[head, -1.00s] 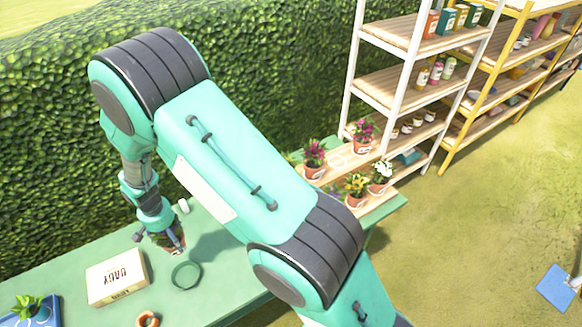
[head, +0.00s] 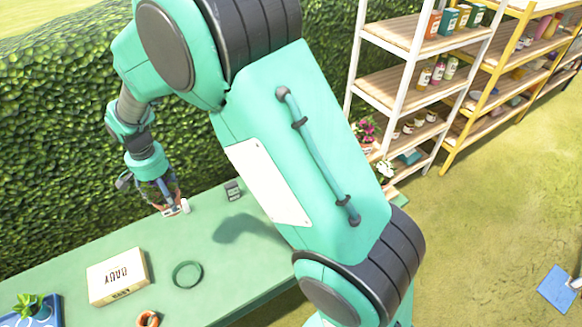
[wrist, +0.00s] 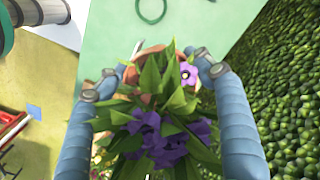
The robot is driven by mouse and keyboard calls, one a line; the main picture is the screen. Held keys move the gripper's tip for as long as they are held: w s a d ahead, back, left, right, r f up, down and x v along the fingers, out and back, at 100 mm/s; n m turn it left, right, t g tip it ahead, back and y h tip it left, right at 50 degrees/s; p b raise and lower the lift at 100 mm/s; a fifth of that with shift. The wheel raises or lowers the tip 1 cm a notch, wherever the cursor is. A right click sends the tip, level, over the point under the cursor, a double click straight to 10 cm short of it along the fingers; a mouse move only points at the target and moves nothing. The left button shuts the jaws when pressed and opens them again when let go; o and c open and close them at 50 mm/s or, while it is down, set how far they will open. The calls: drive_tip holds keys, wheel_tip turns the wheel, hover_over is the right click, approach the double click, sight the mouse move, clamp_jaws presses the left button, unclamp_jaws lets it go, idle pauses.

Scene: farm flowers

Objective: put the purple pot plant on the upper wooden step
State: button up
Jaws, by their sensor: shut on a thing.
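My gripper (wrist: 158,72) is shut on the purple pot plant (wrist: 170,145), with one finger on each side of its terracotta pot. Purple flowers and green leaves fill the middle of the wrist view and cover much of the pot. In the head view my gripper (head: 168,200) is over the far side of the green table near the hedge; the plant there is small and mostly hidden. I cannot tell its height above the table. The wooden steps are hidden behind my arm; a pink-flowered plant (head: 366,130) and a white-flowered plant (head: 384,170) show beside it.
The hedge (head: 60,150) stands close behind. A white shelf (head: 398,88) stands right.

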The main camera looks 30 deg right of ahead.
drive_tip(key=d+m, duration=0.7)
drive_tip(key=d, duration=2.6)
drive_tip(key=s+d+m, duration=0.2)
drive_tip(key=s+d, duration=0.3)
drive_tip(key=d, duration=0.5)
drive_tip(key=s+d+m, duration=0.2)
drive_tip(key=s+d, duration=0.2)
drive_tip(key=d, duration=0.5)
drive_tip(key=s+d+m, duration=0.2)
drive_tip(key=s+d, duration=0.3)
drive_tip(key=d, duration=0.5)
wheel_tip(320, 180, down, 11)
drive_tip(key=shift+w+a+p, duration=0.15)
drive_tip(key=shift+a+p, duration=0.15)
drive_tip(key=shift+p, duration=0.1)
drive_tip(key=shift+r, duration=0.1)
drive_tip(key=shift+w, duration=0.1)
drive_tip(key=w+d+f, duration=0.1)
drive_tip(key=w+d, duration=0.8)
drive_tip(key=w, duration=0.4)
drive_tip(key=shift+d+f+p, duration=0.2)
drive_tip(key=shift+f+p, duration=0.05)
drive_tip(key=shift+p, duration=0.05)
drive_tip(key=shift+s+f, duration=0.1)
